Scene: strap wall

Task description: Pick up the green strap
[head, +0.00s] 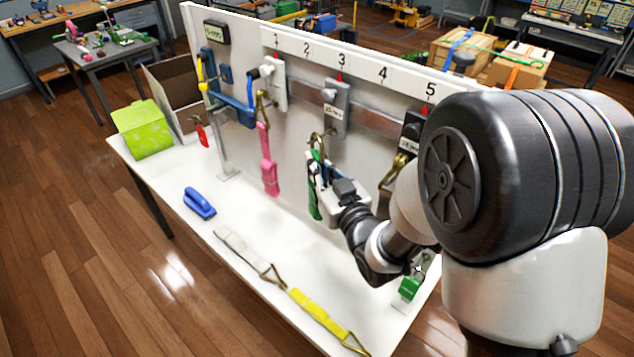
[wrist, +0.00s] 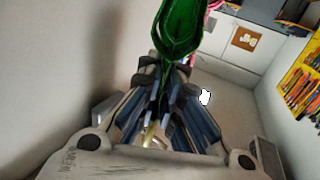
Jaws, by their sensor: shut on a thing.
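The green strap (head: 314,203) hangs at the white board below the grey holder under number 3, with its metal hook (head: 317,145) at the top. My gripper (head: 322,178) is at the strap, close to the board, and hides part of it. In the wrist view the green strap (wrist: 180,32) rises in a loop from between the fingertips of my gripper (wrist: 172,72). The fingers are shut on it. Whether the hook still bears on the holder is too small to tell.
A pink strap (head: 267,165) hangs to the left. A green box (head: 142,130) stands at the left end. A darker hook (head: 398,168) hangs to the right, partly behind my arm.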

